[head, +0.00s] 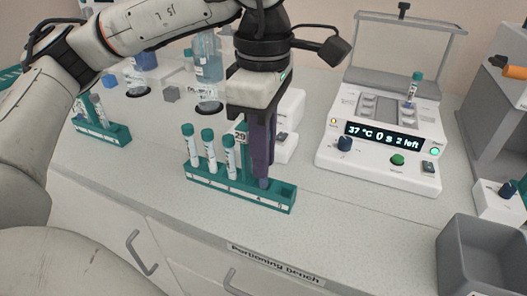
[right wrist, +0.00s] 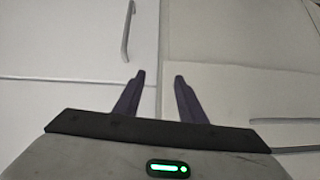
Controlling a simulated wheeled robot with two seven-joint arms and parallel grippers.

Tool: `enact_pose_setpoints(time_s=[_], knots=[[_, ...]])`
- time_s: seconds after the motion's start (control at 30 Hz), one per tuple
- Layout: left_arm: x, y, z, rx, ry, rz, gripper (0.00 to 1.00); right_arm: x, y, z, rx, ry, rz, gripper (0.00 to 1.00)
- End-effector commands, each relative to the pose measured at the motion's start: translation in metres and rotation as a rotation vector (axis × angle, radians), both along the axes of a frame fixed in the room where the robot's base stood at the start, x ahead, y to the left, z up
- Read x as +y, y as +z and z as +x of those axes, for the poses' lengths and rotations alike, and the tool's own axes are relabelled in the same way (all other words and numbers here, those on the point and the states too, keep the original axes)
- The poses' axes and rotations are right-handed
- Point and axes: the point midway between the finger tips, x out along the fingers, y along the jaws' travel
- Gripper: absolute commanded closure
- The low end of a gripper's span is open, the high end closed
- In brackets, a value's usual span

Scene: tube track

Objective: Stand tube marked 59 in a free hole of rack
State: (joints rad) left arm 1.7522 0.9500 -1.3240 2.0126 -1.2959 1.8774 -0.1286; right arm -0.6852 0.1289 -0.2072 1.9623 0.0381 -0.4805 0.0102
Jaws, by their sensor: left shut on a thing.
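A teal rack (head: 240,195) stands near the bench's front edge. Three white tubes with teal caps stand in its left part, one of them here (head: 210,150). A small white number plate (head: 241,137) shows at the rack beside my gripper; its digits are hard to read. My left gripper (head: 263,184) points straight down, its fingertips at the right part of the rack. It is shut on a tube that the fingers hide, so its mark and seating cannot be told. My right gripper (right wrist: 160,78) is open and empty, in front of pale cabinet fronts.
A white heater block (head: 380,150) reading 37 °C stands to the right, with a teal-capped tube (head: 413,88) in it. Another teal rack (head: 105,132) is at the left. A grey bin (head: 480,262) is at the front right. Bottles stand behind.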

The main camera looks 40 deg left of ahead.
Motion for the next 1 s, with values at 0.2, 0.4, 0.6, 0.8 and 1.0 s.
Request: enact_pose_setpoints(time_s=[0.2,0.4,0.6,0.8,1.0], knots=[[0.0,-0.006,0.0,0.0,0.0,0.0,0.98,0.0,-0.006,0.0,0.0,0.0,0.0,0.63],[0.0,-0.012,0.0,0.0,0.0,0.0,0.98,0.0,-0.012,0.0,0.0,-0.001,-0.001,0.63],[0.0,-0.013,0.0,0.0,0.0,0.0,0.98,0.0,-0.013,0.0,0.0,-0.001,-0.001,0.63],[0.0,-0.013,0.0,0.0,0.0,0.0,0.75,-0.001,-0.012,0.0,0.0,-0.001,-0.001,0.63],[0.0,-0.013,0.0,0.0,0.0,0.0,0.63,-0.001,-0.012,0.0,0.0,-0.001,-0.001,0.63]])
